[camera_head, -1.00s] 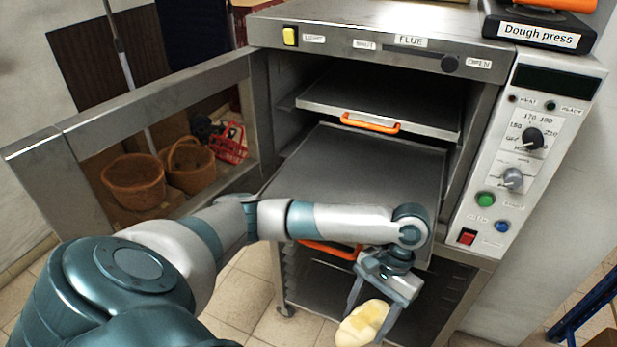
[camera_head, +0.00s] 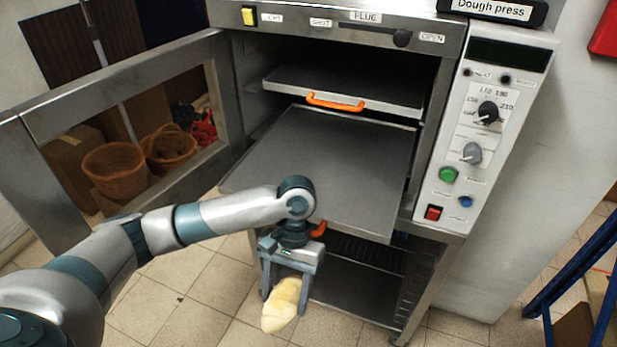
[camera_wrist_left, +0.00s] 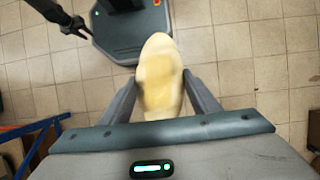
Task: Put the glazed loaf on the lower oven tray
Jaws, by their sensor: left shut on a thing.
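My left gripper (camera_head: 284,298) is shut on the glazed loaf (camera_head: 281,312), a pale yellow oblong. It holds the loaf pointing down in front of the oven, below the front edge of the lower oven tray as seen in the head view. The loaf (camera_wrist_left: 160,70) also shows between the fingers in the left wrist view. The lower oven tray (camera_head: 335,150) is a flat grey sheet, pulled far out and bare. My wrist hides part of its orange handle (camera_head: 318,230). My right gripper (camera_wrist_left: 68,27) shows small in the left wrist view; its jaw state is unclear.
The upper tray (camera_head: 395,95), with an orange handle, sits above the lower one, leaving a gap. The open oven door (camera_head: 110,75) stands at the left. The control panel (camera_head: 480,130) is at the right. A blue frame (camera_head: 575,270) stands at far right.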

